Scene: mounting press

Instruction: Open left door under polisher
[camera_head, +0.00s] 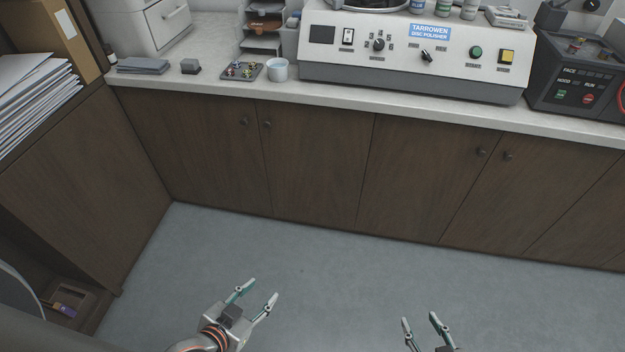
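The white disc polisher (415,75) stands on the counter at the top right of the head view. Dark wood doors line the cabinet front below it, all shut. The door (425,180) below the polisher's middle and right has a small round knob (481,152) at its upper right. The door to its right (520,195) has its knob (507,156) at its upper left. My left gripper (263,290) is open and empty over the floor, well short of the doors. My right gripper (420,319) is open and empty at the bottom edge, also apart from the doors.
Two more shut doors (205,150) (315,165) with adjacent knobs stand further left. A side cabinet (95,185) with papers juts out at the left. A dark machine (580,85) sits right of the polisher. The grey floor (330,260) before the doors is clear.

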